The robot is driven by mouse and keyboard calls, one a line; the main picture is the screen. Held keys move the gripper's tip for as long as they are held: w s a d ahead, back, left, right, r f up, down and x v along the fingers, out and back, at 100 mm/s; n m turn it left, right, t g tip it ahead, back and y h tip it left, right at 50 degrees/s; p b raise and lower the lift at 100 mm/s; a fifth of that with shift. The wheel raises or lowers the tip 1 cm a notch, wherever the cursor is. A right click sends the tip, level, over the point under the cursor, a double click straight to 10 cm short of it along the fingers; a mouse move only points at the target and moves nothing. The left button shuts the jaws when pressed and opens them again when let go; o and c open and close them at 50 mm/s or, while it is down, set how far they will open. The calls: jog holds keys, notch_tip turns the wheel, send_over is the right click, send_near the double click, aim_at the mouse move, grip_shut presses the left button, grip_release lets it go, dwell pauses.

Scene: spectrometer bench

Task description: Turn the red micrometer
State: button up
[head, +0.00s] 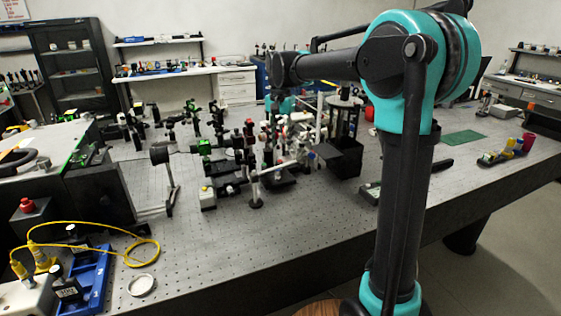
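Small red parts (300,117) show among the crowded optical mounts at the middle of the bench in the head view. They are too small to tell which one is the red micrometer. My arm reaches from the right over the bench, and its wrist points down behind and among these mounts. My gripper (271,132) seems to be at the lower end of that wrist, close to the mounts. Its fingers blend with the dark optics, so I cannot tell whether they are open or touch anything.
The perforated optical bench (215,255) is clear at the front middle. A black box (340,160) stands right of the mounts. A blue tray (97,280), yellow cables (140,252) and a white ring (142,286) lie at front left. A green board (464,137) lies at right.

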aim_at(280, 160)
notch_tip(280, 160, down, 8)
jog(key=shift+r, duration=0.15)
dwell(0.3)
grip_shut()
